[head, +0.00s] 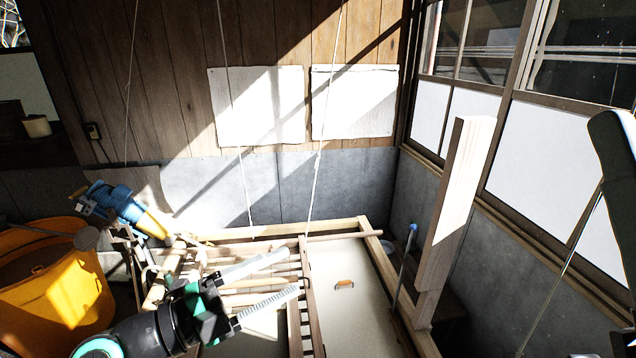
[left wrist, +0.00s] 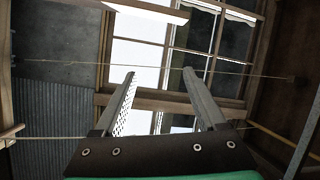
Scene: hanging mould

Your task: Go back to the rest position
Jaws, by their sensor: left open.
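My left gripper (head: 290,268) is open, with two pale ribbed fingers pointing right above the slatted wooden frame (head: 304,283) at the vat. Nothing shows between the fingers. In the left wrist view, the same open gripper (left wrist: 159,75) has empty space between its fingers, with windows and a wooden beam behind. A dark part of my right arm shows at the right edge of the head view; the right gripper itself is not seen.
A wooden vat (head: 381,262) with a pale inside lies below. A small orange-brown piece (head: 344,284) is in it. Thin cords (head: 321,130) hang down towards it. A yellow tub (head: 62,300) and blue machine (head: 118,203) stand left; a tall wooden post (head: 455,215) stands right.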

